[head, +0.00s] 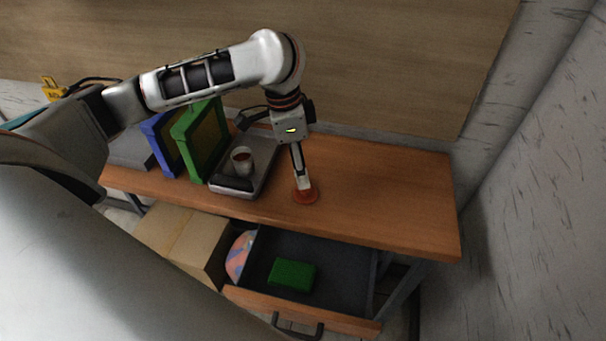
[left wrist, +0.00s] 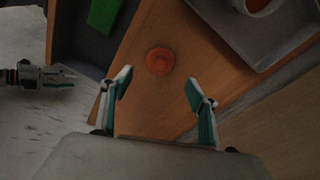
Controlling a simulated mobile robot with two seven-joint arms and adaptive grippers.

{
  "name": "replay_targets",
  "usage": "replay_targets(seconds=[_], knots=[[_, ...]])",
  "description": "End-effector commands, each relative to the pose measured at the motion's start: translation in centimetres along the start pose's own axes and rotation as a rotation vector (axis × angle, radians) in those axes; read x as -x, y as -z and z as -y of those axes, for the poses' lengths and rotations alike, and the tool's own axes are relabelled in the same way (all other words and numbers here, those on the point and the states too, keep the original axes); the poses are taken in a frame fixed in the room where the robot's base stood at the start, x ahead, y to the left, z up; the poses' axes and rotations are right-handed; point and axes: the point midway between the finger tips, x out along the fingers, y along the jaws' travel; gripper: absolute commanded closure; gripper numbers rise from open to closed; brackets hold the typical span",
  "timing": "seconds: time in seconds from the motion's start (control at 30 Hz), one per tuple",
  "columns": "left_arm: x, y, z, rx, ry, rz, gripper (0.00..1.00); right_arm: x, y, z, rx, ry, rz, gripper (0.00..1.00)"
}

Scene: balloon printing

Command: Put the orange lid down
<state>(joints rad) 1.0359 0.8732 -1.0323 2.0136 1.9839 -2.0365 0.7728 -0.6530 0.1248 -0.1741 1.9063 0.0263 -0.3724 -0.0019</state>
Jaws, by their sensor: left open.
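The orange lid (head: 305,197) lies flat on the wooden table top, right of the tray. In the left wrist view the round lid (left wrist: 160,61) shows whole, just beyond the fingertips. My left gripper (head: 302,184) points down over the lid; in the head view its tips overlap the lid. In the left wrist view my left gripper (left wrist: 158,84) is open, its two fingers spread wide with nothing between them. My right gripper (left wrist: 66,76) shows small at the left edge of the left wrist view, too small to tell its opening.
A grey tray (head: 264,178) with a cup (head: 242,160) stands left of the lid. Green (head: 201,138) and blue (head: 160,143) frames stand farther left. An open drawer (head: 345,275) below holds a green block (head: 292,275). The table's right part is clear.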

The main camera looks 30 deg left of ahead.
Motion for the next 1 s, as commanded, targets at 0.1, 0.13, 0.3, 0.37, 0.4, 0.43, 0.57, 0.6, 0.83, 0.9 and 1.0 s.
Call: replay_targets(seconds=[0.1,0.13,0.3,0.37,0.4,0.43,0.57,0.6,0.83,0.9,1.0], knots=[[1.9,0.0,0.1,0.000,0.004,0.000,0.40,0.0,-0.5,-0.1,-0.005,-0.004,0.008,0.60],[2.2,0.0,0.1,0.000,0.004,0.000,0.40,0.0,-0.5,-0.1,-0.006,-0.005,0.008,0.60],[3.7,0.0,0.0,0.000,0.001,0.000,0.40,0.0,-0.2,-0.1,-0.011,-0.006,0.003,0.60],[3.9,0.0,0.0,0.000,0.000,0.001,0.40,0.0,-0.1,0.0,-0.012,-0.006,0.000,0.60],[4.0,0.0,0.0,0.000,0.000,0.001,0.40,0.0,0.0,0.0,-0.013,-0.006,-0.001,0.60],[4.1,0.0,0.0,0.000,0.000,0.001,0.40,0.0,0.1,0.0,-0.013,-0.006,-0.002,0.60],[4.2,0.0,0.0,0.001,0.000,0.001,0.40,0.0,0.1,0.1,-0.013,-0.003,-0.003,0.60],[4.1,0.0,0.0,0.001,0.000,0.001,0.40,0.0,0.1,0.2,-0.013,-0.003,-0.004,0.60],[4.1,0.0,0.0,0.000,-0.001,0.001,0.40,-0.1,0.3,0.2,-0.010,-0.001,-0.006,0.60],[4.1,0.0,0.0,0.000,-0.001,0.001,0.40,-0.1,0.2,0.1,-0.008,-0.001,-0.006,0.60],[4.1,0.0,0.0,0.000,-0.001,0.001,0.40,-0.1,0.2,0.0,-0.003,-0.001,-0.006,0.60]])
